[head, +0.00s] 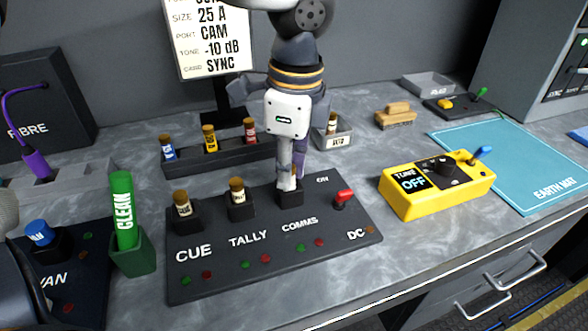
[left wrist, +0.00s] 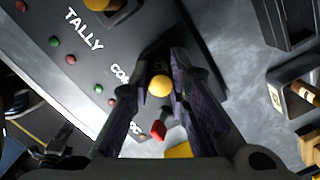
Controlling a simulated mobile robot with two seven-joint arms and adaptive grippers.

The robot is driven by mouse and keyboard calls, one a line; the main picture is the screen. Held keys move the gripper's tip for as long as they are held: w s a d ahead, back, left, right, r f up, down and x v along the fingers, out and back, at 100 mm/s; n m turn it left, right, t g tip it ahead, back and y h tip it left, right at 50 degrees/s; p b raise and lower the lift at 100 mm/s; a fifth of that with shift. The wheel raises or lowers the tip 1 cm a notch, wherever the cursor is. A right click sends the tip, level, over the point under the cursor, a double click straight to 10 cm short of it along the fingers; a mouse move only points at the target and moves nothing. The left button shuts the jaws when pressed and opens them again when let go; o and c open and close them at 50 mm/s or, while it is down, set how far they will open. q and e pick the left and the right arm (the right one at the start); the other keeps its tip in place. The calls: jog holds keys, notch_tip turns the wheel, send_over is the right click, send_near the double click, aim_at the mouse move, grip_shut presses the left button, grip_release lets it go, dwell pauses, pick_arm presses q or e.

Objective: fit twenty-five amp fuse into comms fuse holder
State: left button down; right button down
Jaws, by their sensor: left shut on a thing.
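The comms fuse holder (head: 290,197) is a black block on the dark panel (head: 225,275), in line with the cue and tally holders. My left gripper (head: 291,180) points down over it, shut on a fuse. In the left wrist view the fuse's round yellow-brown cap (left wrist: 160,85) shows between the fingers of my left gripper (left wrist: 161,95). The fingers hide most of the fuse; I cannot read its rating or tell how deep it sits in the holder. The sign (head: 212,40) reads size 25 A. My right gripper is not in view.
Fuses stand in the cue (head: 183,205) and tally (head: 238,195) holders. A red-tipped switch (head: 343,197) is close right of the comms holder. A rack (head: 190,158) of coloured fuses and a small tray (head: 338,141) are behind. A yellow tester (head: 437,190) stands right.

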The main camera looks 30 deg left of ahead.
aim_at(294, 168)
pick_arm(q)
jog(key=shift+d+f, duration=0.1)
jog(key=shift+d, duration=0.15)
jog(key=shift+a+f, duration=0.15)
jog(key=shift+a, duration=0.2)
jog(key=c, duration=1.5)
grip_release()
jog(key=shift+c, duration=0.2)
notch_tip(294, 168, up, 12)
jog(key=d, duration=0.1)
jog(key=shift+w, duration=0.1)
